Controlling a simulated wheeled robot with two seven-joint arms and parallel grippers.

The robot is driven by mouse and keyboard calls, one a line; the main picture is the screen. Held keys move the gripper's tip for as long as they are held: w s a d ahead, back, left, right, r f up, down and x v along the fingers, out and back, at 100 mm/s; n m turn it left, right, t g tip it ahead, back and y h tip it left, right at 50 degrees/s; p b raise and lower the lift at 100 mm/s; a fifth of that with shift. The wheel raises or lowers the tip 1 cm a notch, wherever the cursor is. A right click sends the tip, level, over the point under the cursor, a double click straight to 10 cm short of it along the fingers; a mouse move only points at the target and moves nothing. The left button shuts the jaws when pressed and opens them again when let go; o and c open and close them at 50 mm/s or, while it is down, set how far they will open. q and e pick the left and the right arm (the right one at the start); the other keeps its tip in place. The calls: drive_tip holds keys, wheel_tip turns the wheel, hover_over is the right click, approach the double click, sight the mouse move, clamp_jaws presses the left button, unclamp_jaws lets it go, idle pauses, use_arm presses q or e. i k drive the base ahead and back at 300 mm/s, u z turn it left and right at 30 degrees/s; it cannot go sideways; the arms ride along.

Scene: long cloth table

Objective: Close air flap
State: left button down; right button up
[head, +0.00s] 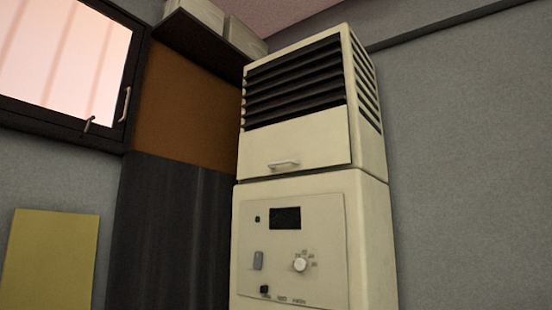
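A tall cream air unit (375,230) stands in the middle of the head view. Its upper part has dark horizontal louvres (297,85) on the front and more slats on the right side. Below the louvres is a flat cream flap panel (320,141) with a small metal handle (283,163). I cannot tell from this view whether the panel can slide up over the louvres. Neither of my grippers shows in the head view.
A control panel (328,225) with a dark display and a round knob (299,264) is on the unit's lower front. A dark-framed window (65,60) is at upper left, above a yellow sheet (48,260). A shelf with boxes (205,15) is behind.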

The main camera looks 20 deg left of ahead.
sight(319, 140)
drive_tip(key=z, duration=0.25)
drive_tip(key=i, duration=0.95)
drive_tip(key=u, duration=0.6)
drive_tip(key=i, duration=0.55)
drive_tip(key=u, duration=0.5)
